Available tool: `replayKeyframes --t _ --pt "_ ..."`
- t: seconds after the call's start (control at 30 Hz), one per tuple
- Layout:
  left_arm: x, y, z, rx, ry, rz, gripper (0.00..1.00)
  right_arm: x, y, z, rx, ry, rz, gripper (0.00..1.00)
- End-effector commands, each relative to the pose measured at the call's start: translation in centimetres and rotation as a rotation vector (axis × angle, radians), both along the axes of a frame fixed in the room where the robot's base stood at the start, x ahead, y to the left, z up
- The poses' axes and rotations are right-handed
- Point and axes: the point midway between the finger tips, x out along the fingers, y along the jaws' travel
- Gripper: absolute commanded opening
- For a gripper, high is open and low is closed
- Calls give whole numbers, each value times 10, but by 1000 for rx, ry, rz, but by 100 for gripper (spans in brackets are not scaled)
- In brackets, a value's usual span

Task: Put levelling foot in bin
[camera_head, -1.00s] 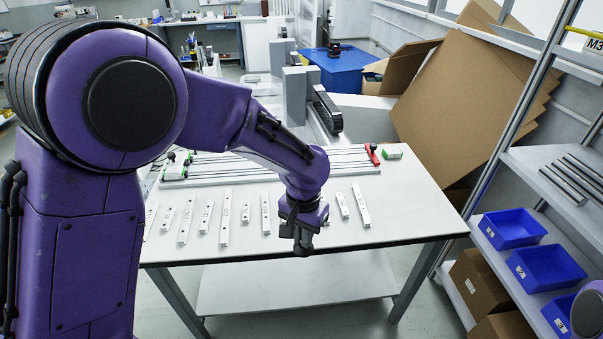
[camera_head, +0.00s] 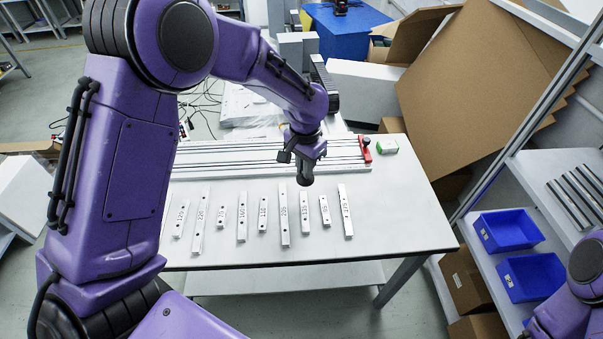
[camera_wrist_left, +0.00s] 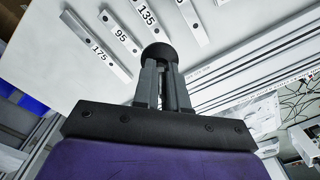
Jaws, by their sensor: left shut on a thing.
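My left gripper (camera_head: 303,158) is above the white table (camera_head: 400,220), between the row of bars and the rail frame in the picture. It is shut on the levelling foot (camera_head: 306,180), a small black part with a rounded end that hangs below the fingers. In the left wrist view the fingers (camera_wrist_left: 163,85) close on the levelling foot (camera_wrist_left: 158,53), whose round black end sticks out past the tips. Two blue bins, an upper one (camera_head: 507,231) and a lower one (camera_head: 532,277), sit on the right shelf, far from the left gripper. The right gripper is out of view.
Several numbered metal bars (camera_head: 283,215) lie in a row on the table. A rail frame (camera_head: 230,160) with a red clamp (camera_head: 365,150) lies behind them. Cardboard sheets (camera_head: 480,80) lean at the back right. Part of my right arm (camera_head: 570,310) shows near the bins.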

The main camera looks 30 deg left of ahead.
Motion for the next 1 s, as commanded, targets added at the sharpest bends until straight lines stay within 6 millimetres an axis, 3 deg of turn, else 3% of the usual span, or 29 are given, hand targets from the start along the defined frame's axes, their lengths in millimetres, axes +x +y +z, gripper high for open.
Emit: replayKeyframes --t 0.03,0.2,0.5,0.9,0.93,1.0 --pt "8 4 -16 0 9 0 0 1 0 2 0 -2 1 43" --pt "31 15 -44 0 9 1 0 1 0 5 0 -4 0 43" --pt "40 20 -83 1 9 1 0 1 0 17 0 -2 0 43" --pt "40 20 -91 1 7 1 0 1 0 14 -1 -3 0 43" --pt "40 20 -90 1 7 1 22 1 0 14 -1 -3 0 43" --pt "40 20 -90 1 7 1 38 1 0 14 0 -2 0 43"
